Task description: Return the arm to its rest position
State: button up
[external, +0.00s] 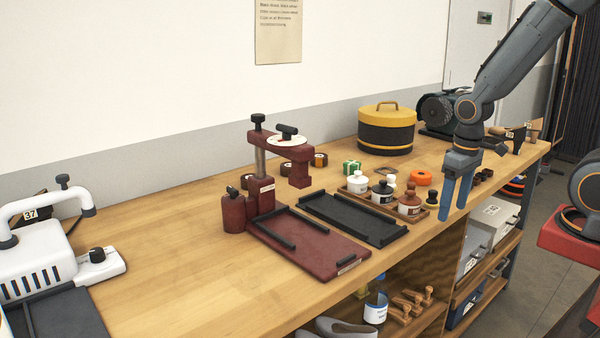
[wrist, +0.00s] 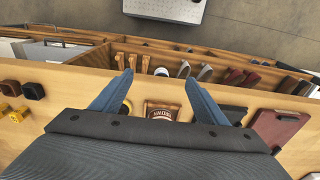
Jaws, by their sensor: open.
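My gripper (external: 456,188) has two blue fingers pointing down, spread apart with nothing between them. In the external view it hangs at the front edge of the wooden bench (external: 190,269), just right of a wooden tray of bottles (external: 347,190). My arm reaches down to it from the upper right. In the wrist view my gripper (wrist: 155,92) shows its fingers apart over the bench edge, with a brown-capped bottle (wrist: 160,110) below, seen between them. I cannot tell the exact height of the fingertips above the bench.
A dark red press (external: 308,246) and a black tray (external: 352,217) stand left of the gripper. A yellow-and-black round box (external: 386,130) is behind. A white machine (external: 38,262) is at far left. Shelves under the bench hold shoes (external: 346,327) and grey boxes (external: 494,219).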

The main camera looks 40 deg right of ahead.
notch_tip(320, 180, up, 12)
jog(key=t+p, duration=0.1)
jog(key=p, duration=1)
jog(key=shift+t, duration=0.3)
